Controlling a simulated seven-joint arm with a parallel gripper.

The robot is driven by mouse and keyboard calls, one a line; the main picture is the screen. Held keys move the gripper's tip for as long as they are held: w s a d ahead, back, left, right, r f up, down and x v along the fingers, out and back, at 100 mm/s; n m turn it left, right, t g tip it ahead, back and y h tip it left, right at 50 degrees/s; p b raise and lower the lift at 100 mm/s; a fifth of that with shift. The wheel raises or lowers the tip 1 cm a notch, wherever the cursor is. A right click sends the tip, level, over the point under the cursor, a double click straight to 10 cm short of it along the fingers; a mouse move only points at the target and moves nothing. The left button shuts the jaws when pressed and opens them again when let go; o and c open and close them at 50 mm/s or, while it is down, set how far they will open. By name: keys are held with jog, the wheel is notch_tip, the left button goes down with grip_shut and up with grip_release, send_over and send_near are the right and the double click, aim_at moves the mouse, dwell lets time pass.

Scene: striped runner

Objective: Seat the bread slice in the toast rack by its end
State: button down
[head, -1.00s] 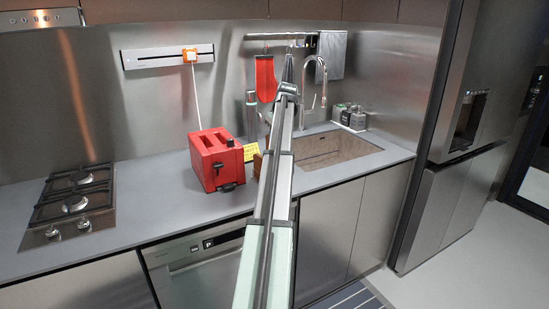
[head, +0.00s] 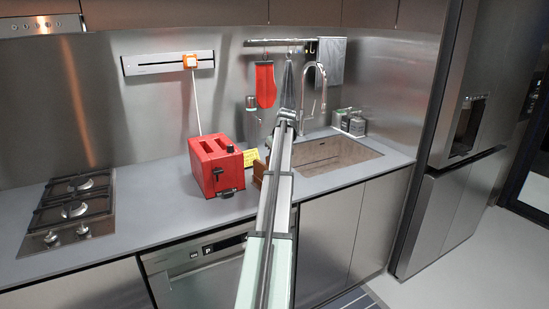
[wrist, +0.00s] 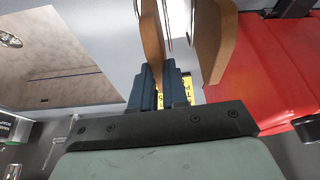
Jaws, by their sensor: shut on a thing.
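My gripper (wrist: 157,78) shows in the wrist view with its dark blue fingers shut on a thin brown bread slice (wrist: 151,38), which stands on edge beyond the fingertips. Thin metal wires of the toast rack (wrist: 166,24) show just right of the slice. The slice's far end runs out of the picture, so I cannot tell whether it is in a slot. A second brown slab (wrist: 212,42) stands to the right, apart from the held slice. In the head view my arm hides the gripper; a brown piece (head: 259,172) shows at the arm's left edge.
A red toaster (head: 216,168) stands left of the arm, close to the slab in the wrist view. A yellow note (head: 250,157) is behind. The sink (head: 325,155) is to the right. The counter (head: 150,195) between hob and toaster is clear.

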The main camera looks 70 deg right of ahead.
jog(key=c, duration=1.1)
grip_release()
jog(key=shift+c, duration=0.2)
jog(key=v, duration=1.2)
jog(key=shift+w+r, duration=0.1)
jog(key=shift+w, duration=0.05)
